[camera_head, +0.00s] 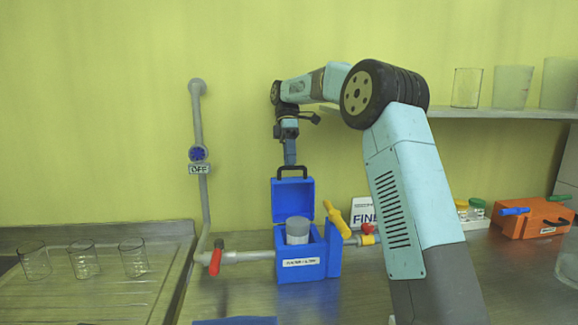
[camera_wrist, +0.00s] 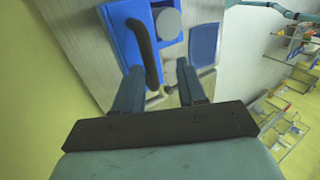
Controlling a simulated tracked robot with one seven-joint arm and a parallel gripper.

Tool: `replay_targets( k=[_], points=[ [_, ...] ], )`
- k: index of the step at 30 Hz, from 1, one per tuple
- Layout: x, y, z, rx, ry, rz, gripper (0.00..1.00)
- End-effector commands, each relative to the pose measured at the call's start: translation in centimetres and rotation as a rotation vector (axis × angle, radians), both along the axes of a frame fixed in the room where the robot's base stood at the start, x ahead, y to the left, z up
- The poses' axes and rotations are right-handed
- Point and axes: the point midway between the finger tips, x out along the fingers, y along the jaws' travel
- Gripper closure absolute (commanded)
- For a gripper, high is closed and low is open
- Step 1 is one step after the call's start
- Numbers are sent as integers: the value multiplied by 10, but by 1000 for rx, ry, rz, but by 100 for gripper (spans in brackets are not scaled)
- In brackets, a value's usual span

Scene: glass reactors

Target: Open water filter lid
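The blue water filter box (camera_head: 302,266) stands on the counter with a label on its front. Its lid (camera_head: 293,199) is raised upright at the back, with the black handle (camera_head: 292,170) at the top. A grey cylinder (camera_head: 297,231) shows inside the box. My gripper (camera_head: 290,162) points down at the handle. In the wrist view, my gripper's fingers (camera_wrist: 160,90) are apart, and the handle (camera_wrist: 146,50) reaches between them, close to the left finger. The lid (camera_wrist: 118,42) and the cylinder (camera_wrist: 168,23) also show there. Whether a finger touches the handle is unclear.
A pipe with a red valve (camera_head: 215,258) runs into the box's left side. A yellow-handled item (camera_head: 337,218) is at its right. Glass beakers (camera_head: 84,260) stand at the left, and an orange box (camera_head: 532,217) at the right. A shelf (camera_head: 470,112) holds glasses.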

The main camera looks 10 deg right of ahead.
Motion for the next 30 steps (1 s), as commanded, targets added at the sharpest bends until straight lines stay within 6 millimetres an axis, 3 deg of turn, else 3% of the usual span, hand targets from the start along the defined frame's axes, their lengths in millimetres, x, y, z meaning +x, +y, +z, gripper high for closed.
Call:
replay_targets(
  k=[13,30],
  points=[
    [-51,-8,66,0,-4,-1,60],
    [-128,-19,100,0,-2,-1,60]
  ],
)
